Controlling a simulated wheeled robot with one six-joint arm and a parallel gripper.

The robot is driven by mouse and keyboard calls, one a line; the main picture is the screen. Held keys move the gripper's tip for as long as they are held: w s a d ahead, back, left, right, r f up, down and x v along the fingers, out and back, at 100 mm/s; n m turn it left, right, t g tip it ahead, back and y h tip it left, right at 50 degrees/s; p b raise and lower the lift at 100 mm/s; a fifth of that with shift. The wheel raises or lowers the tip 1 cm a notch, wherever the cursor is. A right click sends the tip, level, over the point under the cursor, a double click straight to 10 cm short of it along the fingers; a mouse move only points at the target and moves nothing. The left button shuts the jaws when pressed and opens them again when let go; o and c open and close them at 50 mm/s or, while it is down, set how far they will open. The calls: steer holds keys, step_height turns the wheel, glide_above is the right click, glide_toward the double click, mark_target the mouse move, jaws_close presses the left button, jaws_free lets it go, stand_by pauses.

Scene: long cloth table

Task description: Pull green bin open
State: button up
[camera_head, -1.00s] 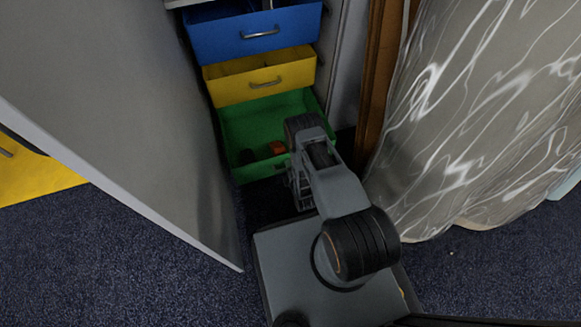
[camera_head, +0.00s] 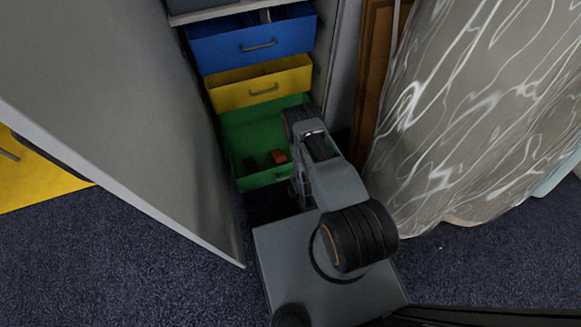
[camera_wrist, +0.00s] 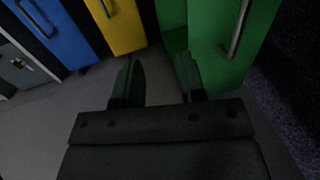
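The green bin (camera_head: 240,130) is the lowest of the coloured bins in the head view. It stands pulled out, with its inside showing and a small orange thing (camera_head: 279,157) and a dark thing (camera_head: 250,164) in it. My arm covers its right side. In the wrist view, its green front (camera_wrist: 205,45) carries a grey handle (camera_wrist: 238,30). My gripper (camera_wrist: 161,78) is open and empty. Its fingers are spread near the edge of the green front, to the left of the handle and not around it. In the head view my arm hides the fingers.
A yellow bin (camera_head: 260,86) and a blue bin (camera_head: 252,44) sit above the green one. A grey panel (camera_head: 120,110) stands close on the left. A wooden frame (camera_head: 372,80) and draped patterned cloth (camera_head: 470,110) are on the right. Dark carpet (camera_head: 130,265) covers the floor.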

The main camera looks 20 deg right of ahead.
steer(key=p+v, duration=0.2)
steer(key=p, duration=0.3)
steer(key=r+p+v, duration=0.1)
steer(key=p+v, duration=0.1)
steer(key=p, duration=0.3)
steer(key=shift+s+p, duration=0.2)
steer(key=shift+p, duration=0.1)
steer(key=shift+s+f, duration=0.1)
steer(key=shift+s, duration=0.05)
steer(key=shift+f, duration=0.1)
